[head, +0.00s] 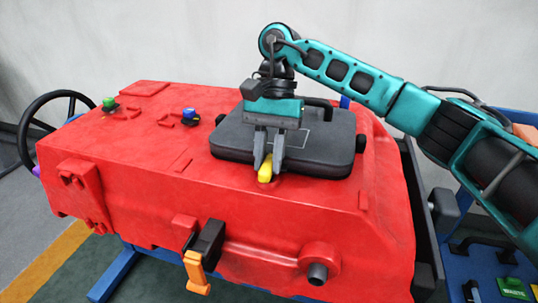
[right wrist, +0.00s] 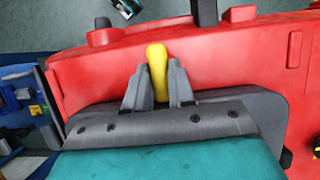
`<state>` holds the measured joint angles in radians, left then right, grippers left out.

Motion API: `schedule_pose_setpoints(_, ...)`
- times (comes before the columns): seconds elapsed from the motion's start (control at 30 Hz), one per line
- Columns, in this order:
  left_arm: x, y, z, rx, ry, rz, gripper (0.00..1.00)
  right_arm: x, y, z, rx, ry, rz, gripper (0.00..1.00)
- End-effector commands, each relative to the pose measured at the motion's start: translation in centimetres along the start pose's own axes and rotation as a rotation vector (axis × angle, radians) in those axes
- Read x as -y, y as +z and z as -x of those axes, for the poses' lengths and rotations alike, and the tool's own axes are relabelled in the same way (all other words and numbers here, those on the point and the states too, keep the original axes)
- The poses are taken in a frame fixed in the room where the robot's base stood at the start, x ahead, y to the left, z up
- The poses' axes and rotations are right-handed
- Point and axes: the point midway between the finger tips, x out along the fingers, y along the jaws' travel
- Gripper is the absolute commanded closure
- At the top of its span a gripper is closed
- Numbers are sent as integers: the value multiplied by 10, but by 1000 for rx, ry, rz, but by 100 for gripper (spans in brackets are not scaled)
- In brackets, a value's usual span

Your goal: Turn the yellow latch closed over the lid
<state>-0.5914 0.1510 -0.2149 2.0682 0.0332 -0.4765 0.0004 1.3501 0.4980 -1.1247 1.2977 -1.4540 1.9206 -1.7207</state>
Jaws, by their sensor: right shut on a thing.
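The yellow latch (head: 265,173) is at the front edge of the black lid (head: 225,139), on top of the red tank (head: 150,160). My right gripper (head: 267,170) comes down from above and is shut on the latch. In the right wrist view the yellow latch (right wrist: 157,72) stands between the two grey fingers (right wrist: 158,92), its rounded end pointing past them toward the red front edge. The lid lies flat on the tank; part of it is hidden under my gripper. The latch's far end is hidden by the fingers. My left gripper is not in view.
A green knob (head: 108,103) and a blue knob (head: 189,114) stand on the tank top, left of the lid. An orange-handled black valve (head: 200,258) and a round port (head: 317,272) project from the front. A black handwheel (head: 35,130) is at the left.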

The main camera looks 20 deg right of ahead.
Motion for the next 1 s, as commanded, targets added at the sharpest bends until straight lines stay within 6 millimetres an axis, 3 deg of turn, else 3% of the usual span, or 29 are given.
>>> schedule_pose_setpoints(0.07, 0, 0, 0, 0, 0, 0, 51, -1, 0, -2, 0, 5, 2, 100)
schedule_pose_setpoints(0.1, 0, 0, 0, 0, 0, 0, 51, -1, 0, -2, 0, 5, 2, 74)
schedule_pose_setpoints(0.33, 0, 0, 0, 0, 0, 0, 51, 0, 0, -1, 0, 3, 1, 52)
schedule_pose_setpoints(0.67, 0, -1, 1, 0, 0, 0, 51, 0, 0, 6, -1, 0, 0, 51)
schedule_pose_setpoints(0.77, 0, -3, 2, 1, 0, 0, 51, 1, 0, 19, -2, -2, 1, 51)
schedule_pose_setpoints(1.0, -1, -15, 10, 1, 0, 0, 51, 1, 2, 75, -3, -1, -1, 51)
